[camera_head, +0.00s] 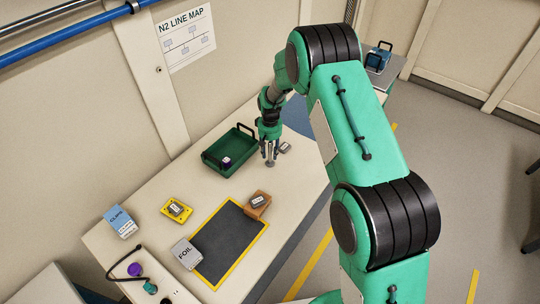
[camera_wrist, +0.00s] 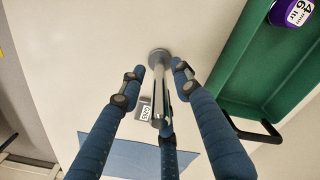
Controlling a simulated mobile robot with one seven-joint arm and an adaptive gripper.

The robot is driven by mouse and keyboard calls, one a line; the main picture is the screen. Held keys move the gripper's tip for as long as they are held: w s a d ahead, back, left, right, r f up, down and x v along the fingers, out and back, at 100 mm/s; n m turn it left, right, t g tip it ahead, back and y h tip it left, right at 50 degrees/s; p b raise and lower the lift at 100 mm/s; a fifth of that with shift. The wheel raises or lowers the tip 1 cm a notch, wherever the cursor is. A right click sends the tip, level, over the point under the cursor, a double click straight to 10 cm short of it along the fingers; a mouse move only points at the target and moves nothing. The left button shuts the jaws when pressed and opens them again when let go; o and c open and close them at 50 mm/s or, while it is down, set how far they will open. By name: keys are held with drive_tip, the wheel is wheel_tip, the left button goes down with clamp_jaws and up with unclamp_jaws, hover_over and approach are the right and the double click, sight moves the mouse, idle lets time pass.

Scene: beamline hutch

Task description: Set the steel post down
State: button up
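The steel post (camera_wrist: 160,88) is a thin shiny rod with a round end. In the wrist view it lies between the blue fingers of my gripper (camera_wrist: 158,70). Narrow gaps show between the post and the two side fingertips, so the gripper looks open around it. The third finger is partly hidden behind the post. In the head view my gripper (camera_head: 270,158) is low over the table, just right of the green tray. The post looks upright there, with its lower end at or very near the tabletop; exact contact is unclear.
A small grey labelled block (camera_head: 285,147) is close to my gripper. A yellow-edged dark mat (camera_head: 229,245), orange block (camera_head: 258,204), yellow holder (camera_head: 177,209) and foil box (camera_head: 186,253) are nearer. Bare table lies between.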

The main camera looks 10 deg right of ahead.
wheel_tip(320, 180, up, 10)
drive_tip(key=shift+f, duration=0.25)
drive_tip(key=shift+r, duration=0.1)
idle(0.8)
drive_tip(key=shift+r, duration=0.25)
drive_tip(key=s+d+r+t, duration=0.1)
drive_tip(key=s+d+r, duration=0.1)
drive_tip(key=s+r, duration=0.6)
drive_tip(key=s+d+r+m+t, duration=0.1)
drive_tip(key=s+r, duration=0.2)
drive_tip(key=r, duration=0.8)
drive_tip(key=s+d+r+t, duration=0.1)
drive_tip(key=s+d+r, duration=0.1)
drive_tip(key=s+r, duration=0.6)
drive_tip(key=s+d+r+t, duration=0.1)
drive_tip(key=s+r, duration=0.2)
drive_tip(key=s, duration=0.6)
drive_tip(key=s+d+r+m, duration=0.1)
drive_tip(key=s+r, duration=0.2)
drive_tip(key=s, duration=0.6)
drive_tip(key=s+d+r+t, duration=0.1)
drive_tip(key=s+r, duration=0.2)
drive_tip(key=s, duration=0.6)
drive_tip(key=shift+s+d+r+m+t, duration=0.3)
drive_tip(key=shift+s+d+r, duration=0.05)
drive_tip(key=shift+s+d, duration=0.05)
drive_tip(key=shift+f, duration=0.1)
